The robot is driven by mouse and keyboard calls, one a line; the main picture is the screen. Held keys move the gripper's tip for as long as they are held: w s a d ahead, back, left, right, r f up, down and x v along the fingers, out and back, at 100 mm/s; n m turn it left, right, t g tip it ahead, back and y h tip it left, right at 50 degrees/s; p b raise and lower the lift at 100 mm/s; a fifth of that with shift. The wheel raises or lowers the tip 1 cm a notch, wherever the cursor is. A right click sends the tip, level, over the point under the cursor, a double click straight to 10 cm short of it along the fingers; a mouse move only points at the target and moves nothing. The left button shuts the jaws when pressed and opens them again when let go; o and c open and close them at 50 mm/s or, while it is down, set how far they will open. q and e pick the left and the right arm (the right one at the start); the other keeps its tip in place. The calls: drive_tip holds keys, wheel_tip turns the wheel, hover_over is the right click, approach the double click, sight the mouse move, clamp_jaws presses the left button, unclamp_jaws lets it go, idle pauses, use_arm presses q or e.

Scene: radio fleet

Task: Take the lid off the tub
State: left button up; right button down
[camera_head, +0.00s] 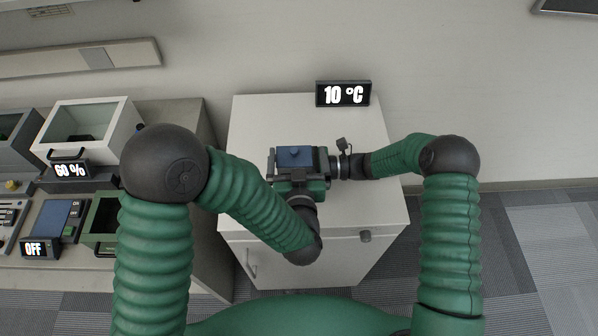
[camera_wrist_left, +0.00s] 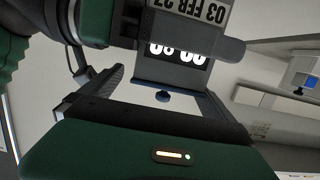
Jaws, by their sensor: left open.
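The tub shows its blue lid (camera_head: 295,157) in the head view, above the white cabinet's top. In the left wrist view a dark grey face of the tub (camera_wrist_left: 172,72) carries a date label and white digits, partly covered by a finger.
The white cabinet (camera_head: 250,125) stands under both grippers, with a "10 °C" display (camera_head: 343,94) at its back. On the left, a bench (camera_head: 200,230) holds a white box (camera_head: 92,125) with a "60 %" display and a device with an "OFF" display (camera_head: 40,248).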

sight(297, 147)
use_arm(q)
drive_tip(key=shift+w+f, duration=0.2)
drive_tip(key=shift+w, duration=0.7)
drive_tip(key=shift+w+f, duration=0.2)
drive_tip(key=shift+w, duration=0.7)
use_arm(e)
drive_tip(key=shift+f, duration=0.15)
use_arm(q)
drive_tip(key=c, duration=0.9)
use_arm(e)
drive_tip(key=shift+a, duration=0.15)
use_arm(q)
drive_tip(key=shift+s+d, duration=0.1)
drive_tip(key=shift+d, duration=0.1)
drive_tip(key=c, duration=0.6)
use_arm(e)
drive_tip(key=shift+a, duration=0.1)
use_arm(q)
drive_tip(key=shift+a, duration=0.2)
